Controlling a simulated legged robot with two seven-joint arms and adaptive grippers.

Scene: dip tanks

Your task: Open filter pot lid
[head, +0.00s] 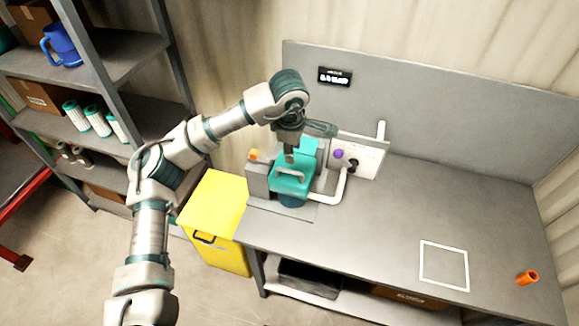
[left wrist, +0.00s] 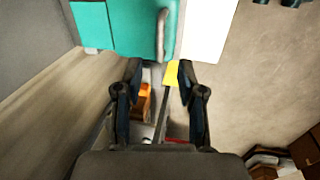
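The filter pot stands on the bench's left end. Its teal lid (head: 292,187) looks closed and has a pale bar handle (head: 290,173) on top. The dark round pot body (head: 292,201) shows just below the lid. My left gripper (head: 289,157) is above and just behind the handle, pointing down. In the left wrist view, its two fingers (left wrist: 160,76) are apart with nothing between them. The teal lid (left wrist: 118,28) and handle (left wrist: 163,35) show beyond the fingertips there, and I see no contact. My right gripper is not in view.
A white pipe (head: 338,190) and a panel with a purple knob (head: 338,154) stand right of the pot. A yellow bin (head: 213,205) is left of the bench. An orange cup (head: 527,278) and a white square outline (head: 444,266) are at the right. The bench middle is clear.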

